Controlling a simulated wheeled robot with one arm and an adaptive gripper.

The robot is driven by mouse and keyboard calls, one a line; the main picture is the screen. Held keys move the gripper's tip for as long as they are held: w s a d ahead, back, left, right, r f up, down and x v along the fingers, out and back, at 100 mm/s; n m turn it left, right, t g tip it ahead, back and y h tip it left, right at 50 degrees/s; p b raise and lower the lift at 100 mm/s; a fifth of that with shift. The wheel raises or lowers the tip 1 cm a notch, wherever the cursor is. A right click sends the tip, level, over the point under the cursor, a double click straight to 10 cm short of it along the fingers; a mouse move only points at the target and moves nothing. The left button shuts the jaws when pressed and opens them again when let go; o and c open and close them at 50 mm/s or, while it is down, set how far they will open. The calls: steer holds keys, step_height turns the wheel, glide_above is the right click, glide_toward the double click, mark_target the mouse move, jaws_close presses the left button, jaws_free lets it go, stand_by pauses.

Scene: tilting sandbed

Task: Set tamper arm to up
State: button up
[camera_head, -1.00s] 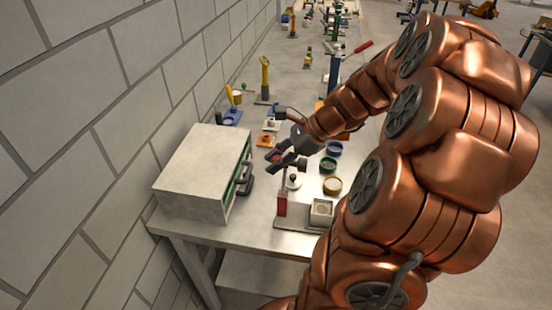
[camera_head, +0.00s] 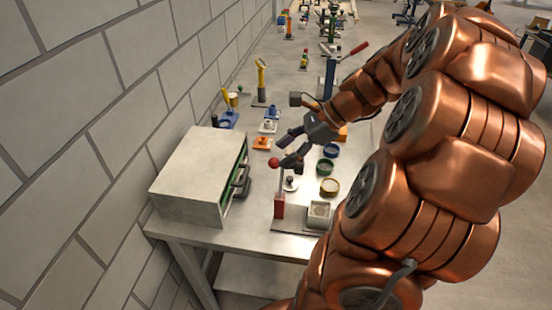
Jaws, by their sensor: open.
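The tamper stands at the front of the metal table, with a red post (camera_head: 279,206) on a flat base plate beside a square box (camera_head: 319,212). A thin arm rises from the post to a red ball knob (camera_head: 274,162). The arm looks close to upright; its exact angle is hard to tell. My gripper (camera_head: 281,153) is open, with its fingers pointing left. The lower fingertip is just right of the knob, and I cannot tell whether they touch. The gripper partly hides the area around the tamper's dark head.
A grey box with a dark handle (camera_head: 205,175) stands to the left by the brick wall. An orange piece (camera_head: 262,143) and blue-based devices stand behind.

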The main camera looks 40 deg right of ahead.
steer(key=v, duration=0.7)
steer(key=shift+f, duration=0.1)
stand_by(0.4)
steer(key=s+a+f+n+g+h, duration=0.1)
steer(key=a+f+n+g, duration=0.15)
steer(key=a+n, duration=0.4)
steer(key=s+a+f+n+g+h, duration=0.1)
steer(key=s+a+f+n+g, duration=0.2)
steer(key=a, duration=0.7)
steer(key=s+a+f+n+g+h, duration=0.1)
steer(key=s+a+n+h, duration=0.1)
steer(key=s+n, duration=0.3)
steer(key=s+a+f+n+h, duration=0.2)
steer(key=s+a+n, duration=0.2)
steer(key=n, duration=0.4)
steer(key=shift+s+a+f+g, duration=0.25)
steer(key=shift+s+g, duration=0.1)
steer(key=shift+s+d+f+n+h, duration=0.25)
steer(key=shift+s+n+h, duration=0.3)
steer(key=shift+n, duration=0.3)
steer(key=shift+c, duration=0.2)
